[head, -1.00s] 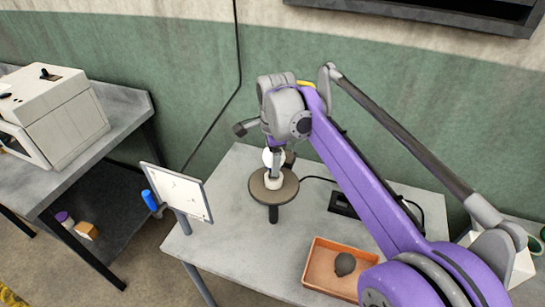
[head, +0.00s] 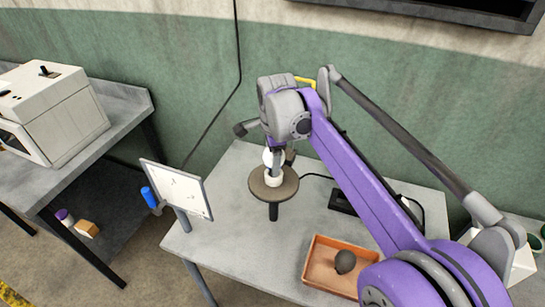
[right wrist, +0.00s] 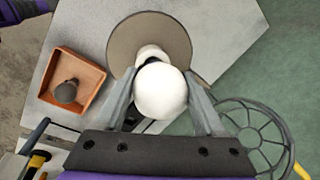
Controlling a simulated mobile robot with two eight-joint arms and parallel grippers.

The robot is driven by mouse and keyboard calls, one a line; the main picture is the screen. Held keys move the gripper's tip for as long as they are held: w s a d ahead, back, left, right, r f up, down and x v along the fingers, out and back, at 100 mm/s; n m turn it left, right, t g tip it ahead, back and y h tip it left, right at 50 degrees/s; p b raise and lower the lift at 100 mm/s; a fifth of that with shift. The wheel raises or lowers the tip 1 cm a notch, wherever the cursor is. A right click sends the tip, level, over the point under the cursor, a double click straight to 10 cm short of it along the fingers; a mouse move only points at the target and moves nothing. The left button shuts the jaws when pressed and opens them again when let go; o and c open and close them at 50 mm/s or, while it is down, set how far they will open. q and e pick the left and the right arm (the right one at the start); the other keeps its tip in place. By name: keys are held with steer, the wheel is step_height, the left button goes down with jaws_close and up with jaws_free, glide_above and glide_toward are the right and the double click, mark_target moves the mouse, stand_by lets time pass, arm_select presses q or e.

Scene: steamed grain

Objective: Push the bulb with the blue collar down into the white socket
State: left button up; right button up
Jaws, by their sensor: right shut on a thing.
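My right gripper (head: 275,154) is shut on a white round bulb (right wrist: 160,91) and holds it over a round brown stand (head: 260,188) on the grey table. In the right wrist view the two fingers press on either side of the bulb. The white socket (head: 273,181) sits on the middle of the stand; it also shows just past the bulb in the right wrist view (right wrist: 151,52). The bulb's collar is hidden, so I cannot see its colour. I cannot tell whether the bulb's base touches the socket. My left gripper is not in view.
An orange tray (head: 309,268) with a dark rounded object (head: 345,261) stands at the table's front. A white panel (head: 176,189) stands at the left edge. A black cable and a dark box (head: 341,202) lie right of the stand. A white machine (head: 55,112) is far left.

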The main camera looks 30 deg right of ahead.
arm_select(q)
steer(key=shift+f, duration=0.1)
arm_select(e)
steer(key=shift+f, duration=0.15)
steer(key=shift+f, duration=0.4)
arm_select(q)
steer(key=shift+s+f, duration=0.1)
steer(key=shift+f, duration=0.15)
arm_select(e)
steer(key=o, duration=1.4)
steer(key=shift+c, duration=0.2)
steer(key=shift+r, duration=0.1)
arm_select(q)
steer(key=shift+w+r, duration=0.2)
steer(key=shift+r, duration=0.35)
arm_select(e)
steer(key=r, duration=0.3)
steer(key=s+r, duration=0.1)
steer(key=r, duration=0.6)
steer(key=shift+s+a+r, duration=0.25)
steer(key=shift+s, duration=0.05)
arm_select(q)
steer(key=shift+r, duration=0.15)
arm_select(e)
steer(key=shift+r, duration=0.1)
